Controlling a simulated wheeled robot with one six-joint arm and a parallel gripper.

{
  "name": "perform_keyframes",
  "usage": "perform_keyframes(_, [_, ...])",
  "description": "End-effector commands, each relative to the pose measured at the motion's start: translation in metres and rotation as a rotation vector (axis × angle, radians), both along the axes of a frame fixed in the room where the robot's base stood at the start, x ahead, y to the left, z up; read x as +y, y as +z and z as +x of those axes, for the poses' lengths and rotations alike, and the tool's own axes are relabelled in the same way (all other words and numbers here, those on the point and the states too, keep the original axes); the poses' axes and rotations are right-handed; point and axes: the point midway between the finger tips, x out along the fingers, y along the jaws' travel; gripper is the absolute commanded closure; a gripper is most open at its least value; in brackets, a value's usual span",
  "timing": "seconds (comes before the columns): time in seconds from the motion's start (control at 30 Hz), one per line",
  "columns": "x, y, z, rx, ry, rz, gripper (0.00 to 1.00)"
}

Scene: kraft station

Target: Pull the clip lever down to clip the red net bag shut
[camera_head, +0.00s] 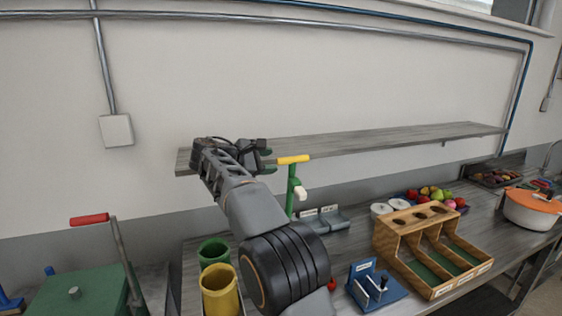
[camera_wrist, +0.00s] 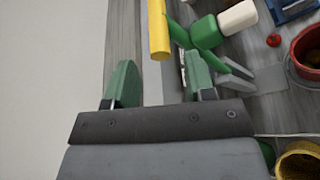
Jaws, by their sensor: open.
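A green stand (camera_head: 291,190) with a yellow bar handle (camera_head: 293,159) and a white block, which looks like the clip lever, rises from the table. My gripper (camera_head: 267,158) is open and empty, just left of the yellow handle at about its height. In the wrist view, my green fingertips (camera_wrist: 160,75) are spread wide. The yellow handle (camera_wrist: 158,30) lies ahead between their lines, nearer the right finger, and appears apart from both. The green stand (camera_wrist: 205,32) is beyond the right finger. I cannot make out a red net bag in either view.
A grey shelf (camera_head: 390,137) runs along the wall behind my gripper. Green (camera_head: 213,252) and yellow (camera_head: 220,290) cups, a blue fixture (camera_head: 373,284) and a wooden rack (camera_head: 415,230) stand on the table. A red bucket (camera_wrist: 308,52) shows in the wrist view.

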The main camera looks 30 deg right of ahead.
Motion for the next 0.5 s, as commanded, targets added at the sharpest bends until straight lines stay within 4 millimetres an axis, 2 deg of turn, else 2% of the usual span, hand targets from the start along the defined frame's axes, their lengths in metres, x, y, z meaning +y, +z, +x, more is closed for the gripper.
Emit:
perform_keyframes(0.2, [-0.030,-0.008,0.004,0.000,-0.001,0.000,0.51])
perform_keyframes(0.5, [-0.046,-0.013,0.006,-0.001,0.001,0.000,0.51])
